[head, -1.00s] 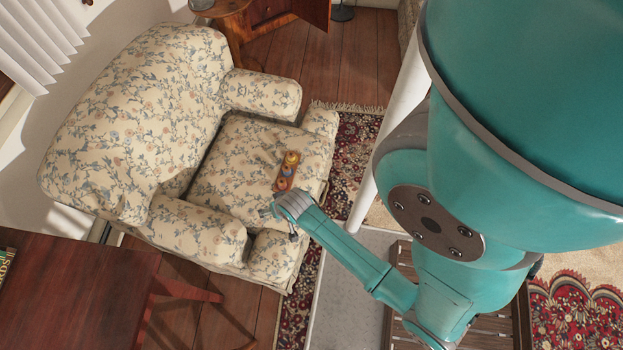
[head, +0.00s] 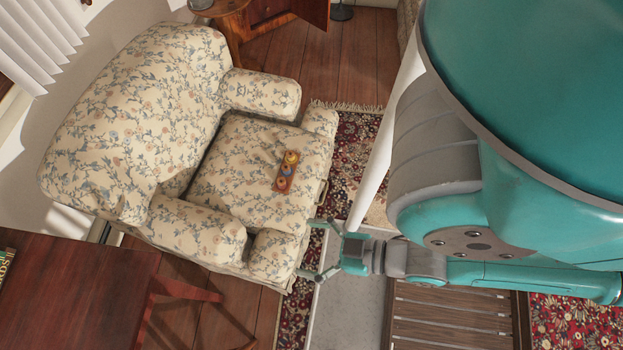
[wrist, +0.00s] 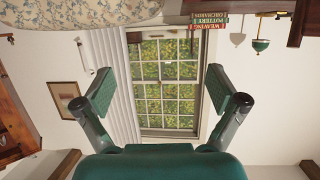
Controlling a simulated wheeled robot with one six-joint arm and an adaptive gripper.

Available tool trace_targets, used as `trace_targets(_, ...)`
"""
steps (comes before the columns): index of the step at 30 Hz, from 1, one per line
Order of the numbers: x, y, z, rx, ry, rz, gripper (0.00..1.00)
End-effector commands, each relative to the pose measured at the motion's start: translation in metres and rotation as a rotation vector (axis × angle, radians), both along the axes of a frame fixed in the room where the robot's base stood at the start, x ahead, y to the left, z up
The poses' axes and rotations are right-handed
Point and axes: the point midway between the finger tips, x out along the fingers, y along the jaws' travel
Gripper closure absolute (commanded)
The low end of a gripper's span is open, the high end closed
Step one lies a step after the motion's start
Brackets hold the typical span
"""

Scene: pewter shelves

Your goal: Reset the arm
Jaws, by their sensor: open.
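My gripper (head: 317,249) is open and empty in the head view, its two fingers spread and pointing left. It is beside the front of the floral armchair (head: 185,235), near the chair's lower arm. In the wrist view my gripper (wrist: 158,92) shows both fingers wide apart with nothing between them. My teal arm fills the right of the head view and hides much there. A small wooden tray (head: 279,185) with a few round, coloured items lies on the armchair's seat, apart from my gripper.
A dark wooden table (head: 75,295) stands at the lower left. A slatted wooden piece (head: 450,318) is under my arm. A round side table (head: 222,8) stands at the back. The wrist view faces a window (wrist: 170,85) and books (wrist: 207,22), seen upside down.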

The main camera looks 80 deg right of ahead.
Motion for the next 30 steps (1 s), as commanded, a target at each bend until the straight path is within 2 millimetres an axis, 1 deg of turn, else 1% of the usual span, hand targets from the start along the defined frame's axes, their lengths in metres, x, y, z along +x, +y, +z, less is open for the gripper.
trace_targets(1,-0.003,0.002,0.009,-0.006,-0.013,0.014,0.05)
trace_targets(3,-0.005,0.003,0.016,-0.013,-0.029,0.024,0.05)
trace_targets(6,-0.006,0.003,0.020,-0.017,-0.036,0.030,0.05)
trace_targets(30,-0.005,0.003,0.019,-0.016,-0.036,0.028,0.05)
